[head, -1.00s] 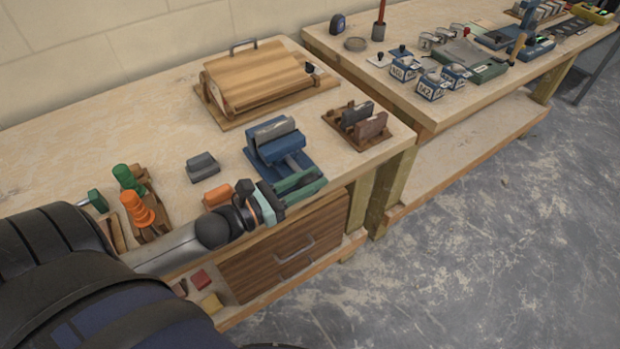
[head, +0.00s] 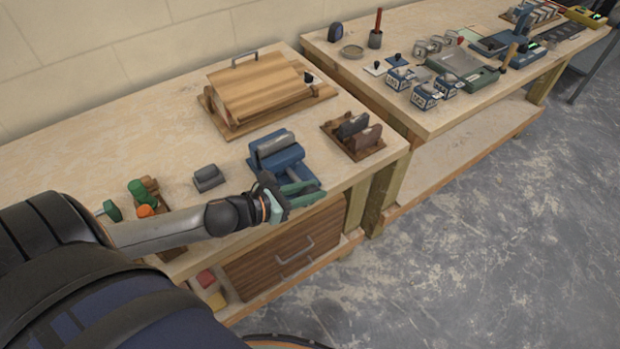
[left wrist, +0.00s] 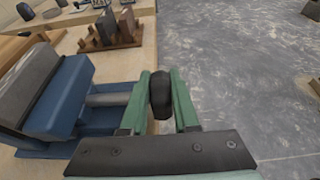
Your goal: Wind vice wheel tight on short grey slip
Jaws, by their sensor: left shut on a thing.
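The blue vice (head: 285,162) stands at the front edge of the near bench, with a grey slip (head: 276,144) upright between its jaws. In the left wrist view the blue jaw (left wrist: 62,98) and the grey slip (left wrist: 28,85) show at the left, and they look close together. A screw shaft (left wrist: 108,100) runs from the jaw toward my fingers. My left gripper (head: 290,194) is at the vice's front. My right gripper is not in view.
A loose dark grey block (head: 208,178) lies left of the vice. A wooden rack with two slips (head: 358,135) stands to its right. A wooden box (head: 262,88) is behind. Green-handled tools (head: 138,188) are by my left arm. Drawers (head: 285,250) are below.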

